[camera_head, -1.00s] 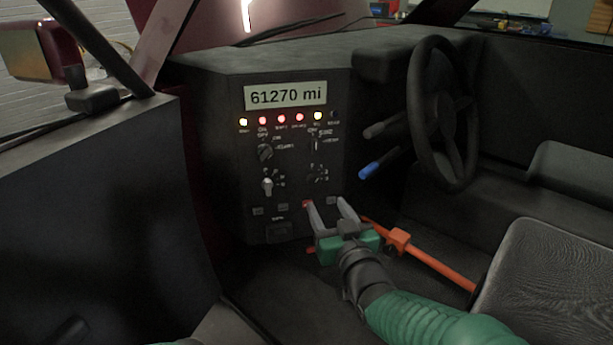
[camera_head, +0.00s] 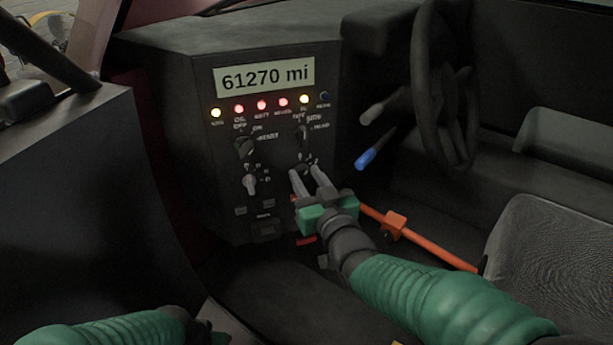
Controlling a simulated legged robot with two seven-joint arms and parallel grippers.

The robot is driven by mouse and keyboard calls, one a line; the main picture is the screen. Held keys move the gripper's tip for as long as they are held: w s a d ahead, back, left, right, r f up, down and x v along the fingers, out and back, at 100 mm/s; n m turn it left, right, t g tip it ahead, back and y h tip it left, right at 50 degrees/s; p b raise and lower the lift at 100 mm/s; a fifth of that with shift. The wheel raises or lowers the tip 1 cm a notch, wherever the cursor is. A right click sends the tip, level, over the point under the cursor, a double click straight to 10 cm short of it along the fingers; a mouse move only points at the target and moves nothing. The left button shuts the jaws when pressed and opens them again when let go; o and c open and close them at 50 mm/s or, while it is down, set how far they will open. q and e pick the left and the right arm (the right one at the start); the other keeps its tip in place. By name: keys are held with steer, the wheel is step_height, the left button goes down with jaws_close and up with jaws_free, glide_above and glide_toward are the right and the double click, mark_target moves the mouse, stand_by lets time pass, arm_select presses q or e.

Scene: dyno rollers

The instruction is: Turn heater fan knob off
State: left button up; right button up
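The dash panel (camera_head: 283,235) carries several rotary knobs with tiny labels; I cannot read which one is the heater fan knob. A light-coloured knob (camera_head: 249,184) sits at the lower left, its pointer roughly upright. A dark knob (camera_head: 303,167) at the lower right is partly hidden by my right gripper (camera_head: 305,171). That gripper's two grey fingers are apart, with their tips at this knob, one towards each side; contact cannot be told. My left gripper (camera_head: 208,331) shows only as a dark shape at the bottom edge, its fingers unclear.
Above are an ignition-type knob (camera_head: 246,146), a light-switch knob (camera_head: 301,133), lit lamps and the mileage display (camera_head: 265,77). The steering wheel (camera_head: 440,90), a blue-tipped lever (camera_head: 366,158), an orange bar (camera_head: 430,245) and the seat (camera_head: 550,260) lie to the right.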

steer(key=shift+a, duration=0.2)
jaws_close()
steer(key=shift+d+n, duration=0.1)
steer(key=shift+n, duration=0.2)
steer(key=n+p, duration=0.1)
steer(key=n, duration=0.1)
steer(key=shift+n, duration=0.4)
steer(key=shift+n+p, duration=0.3)
steer(key=shift+n, duration=1.4)
steer(key=shift+o, duration=2.4)
jaws_free()
